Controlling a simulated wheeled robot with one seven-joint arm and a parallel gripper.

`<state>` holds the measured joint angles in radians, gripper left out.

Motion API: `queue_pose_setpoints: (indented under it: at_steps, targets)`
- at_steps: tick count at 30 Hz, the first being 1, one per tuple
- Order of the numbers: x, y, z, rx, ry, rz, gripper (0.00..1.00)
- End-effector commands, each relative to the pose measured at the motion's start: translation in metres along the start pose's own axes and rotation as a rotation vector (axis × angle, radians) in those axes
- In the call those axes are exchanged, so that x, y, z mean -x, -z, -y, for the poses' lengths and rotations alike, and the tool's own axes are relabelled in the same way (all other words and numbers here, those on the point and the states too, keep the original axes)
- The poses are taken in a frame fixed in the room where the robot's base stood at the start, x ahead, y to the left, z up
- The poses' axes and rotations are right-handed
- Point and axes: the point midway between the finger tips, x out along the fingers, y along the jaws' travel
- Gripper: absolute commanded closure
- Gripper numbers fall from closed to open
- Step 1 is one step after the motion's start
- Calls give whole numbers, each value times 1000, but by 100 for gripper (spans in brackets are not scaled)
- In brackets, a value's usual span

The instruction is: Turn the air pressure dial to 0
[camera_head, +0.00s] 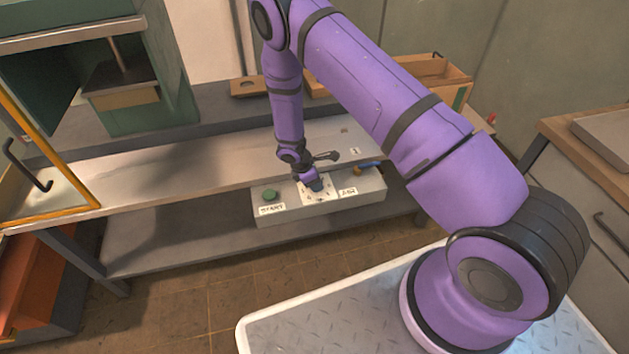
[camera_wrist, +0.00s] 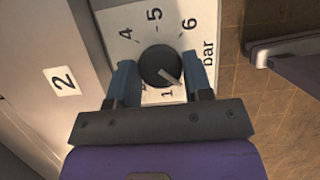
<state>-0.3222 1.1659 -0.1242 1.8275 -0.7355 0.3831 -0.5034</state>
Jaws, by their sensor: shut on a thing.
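The black round air pressure dial (camera_wrist: 160,65) sits on a white scale plate marked "bar" (camera_wrist: 208,52). My gripper (camera_wrist: 158,72) has one finger on each side of the dial and is shut on it. The dial's pale pointer line aims to the lower right in the wrist view, beside the 1. The 4, 5, 6 and 1 show; the other numbers are hidden by my gripper. In the head view, my gripper (camera_head: 315,185) is down at the white plate (camera_head: 308,197) on the grey control box (camera_head: 290,213); the dial is hardly visible there.
A green button (camera_head: 269,195) marked START is left of the plate. An AIR label (camera_head: 348,191) and an orange-and-blue part (camera_head: 368,168) are to its right. A dark lever (camera_head: 326,156) lies behind my gripper.

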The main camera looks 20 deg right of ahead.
Motion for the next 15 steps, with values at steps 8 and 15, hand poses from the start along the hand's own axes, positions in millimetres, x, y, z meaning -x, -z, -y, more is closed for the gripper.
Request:
queue_pose_setpoints:
  at_steps: [8,15]
  targets:
    - [0,0,0,0,-1,0,30]
    - [3,0,0,0,-1,0,30]
